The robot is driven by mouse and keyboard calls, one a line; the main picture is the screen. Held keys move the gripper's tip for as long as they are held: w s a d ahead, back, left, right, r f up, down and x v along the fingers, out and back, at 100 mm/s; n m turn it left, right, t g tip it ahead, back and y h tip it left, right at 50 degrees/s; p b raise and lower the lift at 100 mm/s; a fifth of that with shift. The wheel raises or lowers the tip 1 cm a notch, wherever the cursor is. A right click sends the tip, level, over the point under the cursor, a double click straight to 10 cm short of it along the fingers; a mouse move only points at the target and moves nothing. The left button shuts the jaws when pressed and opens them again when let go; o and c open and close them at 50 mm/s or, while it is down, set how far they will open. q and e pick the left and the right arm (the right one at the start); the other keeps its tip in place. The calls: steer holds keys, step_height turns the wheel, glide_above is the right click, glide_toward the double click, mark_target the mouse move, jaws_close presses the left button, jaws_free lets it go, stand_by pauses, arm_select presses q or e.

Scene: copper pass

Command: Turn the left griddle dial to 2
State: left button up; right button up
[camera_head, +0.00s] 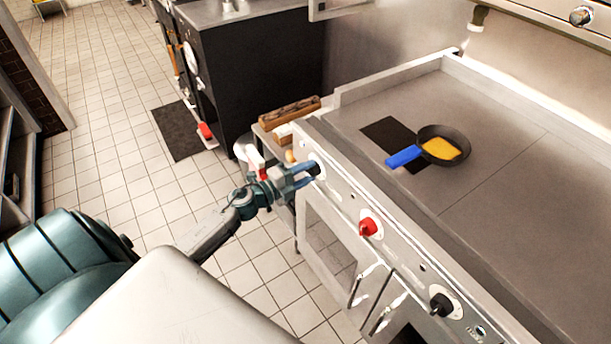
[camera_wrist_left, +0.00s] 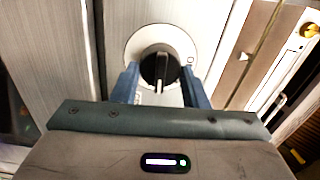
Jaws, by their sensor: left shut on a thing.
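The left griddle dial (camera_wrist_left: 159,69) is a black knob with a white pointer line on a round pale plate, in the left wrist view. The pointer line faces down toward my gripper in that view. My left gripper (camera_wrist_left: 160,85) has one finger on each side of the knob and is shut on it. In the head view, my left gripper (camera_head: 308,172) reaches the far left end of the griddle's front panel, where its fingers largely hide the dial. The numbers around the dial are too small or covered to read. My right gripper is not in view.
A red dial (camera_head: 368,227) and another black dial (camera_head: 441,304) sit further right along the panel. A pan with a blue handle (camera_head: 404,156) and yellow food rests on the griddle top (camera_head: 480,190). Oven door handles (camera_head: 362,287) stick out below the panel. The tiled floor at left is mostly clear.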

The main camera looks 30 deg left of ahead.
arm_select(q)
steer(key=shift+f+m+b, duration=0.1)
steer(key=shift+m+b, duration=0.35)
steer(key=shift+m, duration=0.75)
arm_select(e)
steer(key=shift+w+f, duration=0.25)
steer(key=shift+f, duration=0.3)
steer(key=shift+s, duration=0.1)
arm_select(q)
steer(key=o, duration=1)
steer(key=shift+c, duration=0.2)
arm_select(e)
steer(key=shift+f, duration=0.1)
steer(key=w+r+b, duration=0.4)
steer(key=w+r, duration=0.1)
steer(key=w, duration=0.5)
arm_select(q)
steer(key=p+v, duration=0.2)
steer(key=v, duration=0.9)
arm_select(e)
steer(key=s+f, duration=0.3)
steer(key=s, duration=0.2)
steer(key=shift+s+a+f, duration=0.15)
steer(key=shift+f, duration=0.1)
